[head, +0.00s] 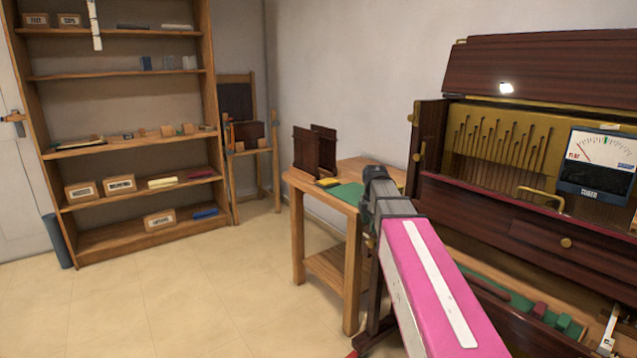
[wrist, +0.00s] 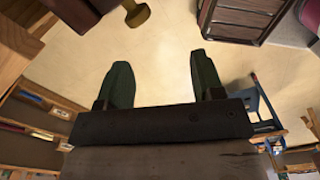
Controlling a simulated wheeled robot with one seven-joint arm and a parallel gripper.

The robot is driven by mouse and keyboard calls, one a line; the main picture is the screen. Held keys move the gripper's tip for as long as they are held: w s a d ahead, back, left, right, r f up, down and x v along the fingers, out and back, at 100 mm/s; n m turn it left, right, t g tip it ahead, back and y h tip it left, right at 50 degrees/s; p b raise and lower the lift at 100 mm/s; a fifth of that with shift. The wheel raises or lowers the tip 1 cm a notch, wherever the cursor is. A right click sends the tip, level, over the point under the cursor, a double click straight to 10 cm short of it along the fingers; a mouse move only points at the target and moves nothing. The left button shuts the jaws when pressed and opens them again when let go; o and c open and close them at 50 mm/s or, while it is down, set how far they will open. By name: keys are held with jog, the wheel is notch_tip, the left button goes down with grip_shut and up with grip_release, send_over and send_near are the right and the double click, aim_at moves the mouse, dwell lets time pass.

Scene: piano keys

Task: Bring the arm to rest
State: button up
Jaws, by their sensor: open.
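My gripper (wrist: 160,62) shows in the wrist view with its two dark green fingers spread wide apart. Only pale floor shows between them, and it holds nothing. In the head view my pink arm with a white stripe reaches from the lower right up to a grey joint beside the small wooden table (head: 348,193). The fingers cannot be made out in the head view. The opened piano (head: 560,235), dark wood with a brass-coloured inner panel, stands right of the arm. The arm hides part of the table and of the piano's left side.
A green mat (head: 347,193) and a dark upright wooden holder (head: 314,150) are on the table. A meter (head: 600,160) sits on the piano. A tall shelf (head: 140,75) stands at the left. The tiled floor (head: 190,290) in front of it is clear.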

jog(key=s+f+m, duration=1.8)
jog(key=f+m, duration=0.3)
jog(key=f, duration=0.2)
jog(key=shift+s+d, duration=0.2)
jog(key=shift+d, duration=0.1)
jog(key=shift+o, duration=0.4)
